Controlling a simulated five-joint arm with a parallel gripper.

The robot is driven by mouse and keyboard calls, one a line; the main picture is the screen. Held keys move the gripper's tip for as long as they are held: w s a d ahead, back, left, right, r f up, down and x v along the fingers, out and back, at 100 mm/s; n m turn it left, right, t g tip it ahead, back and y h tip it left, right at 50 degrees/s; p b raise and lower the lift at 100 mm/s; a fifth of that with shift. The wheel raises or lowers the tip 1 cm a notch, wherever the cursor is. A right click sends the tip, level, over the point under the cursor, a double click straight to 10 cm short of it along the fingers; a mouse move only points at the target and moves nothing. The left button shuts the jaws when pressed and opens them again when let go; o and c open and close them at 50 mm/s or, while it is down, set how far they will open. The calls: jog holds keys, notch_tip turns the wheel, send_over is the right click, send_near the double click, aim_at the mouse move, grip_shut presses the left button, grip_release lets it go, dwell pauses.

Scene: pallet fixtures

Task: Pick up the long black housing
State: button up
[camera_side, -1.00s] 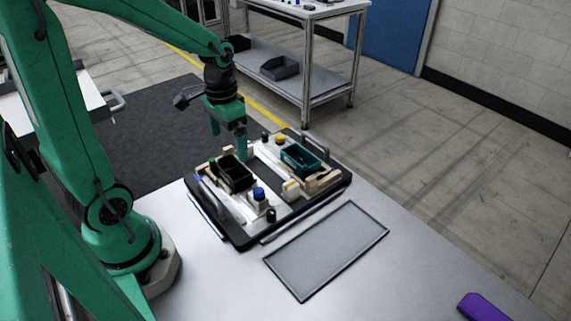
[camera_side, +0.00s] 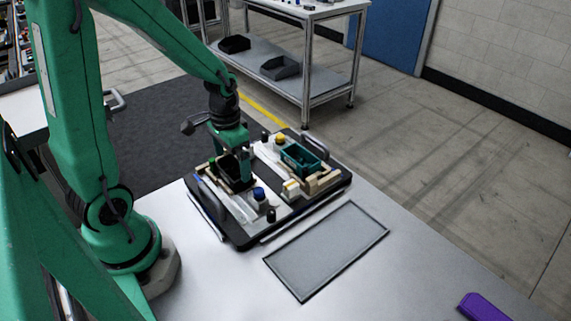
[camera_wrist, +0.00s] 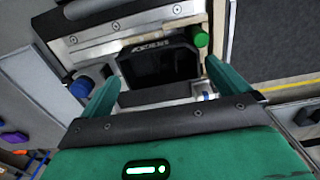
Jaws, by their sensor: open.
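The long black housing (camera_side: 229,169) sits in the near-left half of the black pallet, partly hidden by my gripper (camera_side: 232,163) in the side view. In the wrist view the black housing (camera_wrist: 158,64) lies between and beyond the fingertips of my gripper (camera_wrist: 161,74). It has light lettering along its far rim. The two green fingers are apart, one toward each end of the housing. I see no clear contact, and cannot tell how far the tips reach down beside it.
A teal housing (camera_side: 300,157) sits in the pallet's other half. A blue-capped part (camera_side: 259,194), a small black part (camera_side: 271,215) and a yellow-topped part (camera_side: 280,140) stand nearby. A green cap (camera_wrist: 201,37) is close to the right finger. An empty grey tray (camera_side: 327,250) lies on the table.

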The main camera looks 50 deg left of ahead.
jog(key=shift+f, duration=0.8)
jog(key=shift+c, duration=0.2)
jog(key=c, duration=0.7)
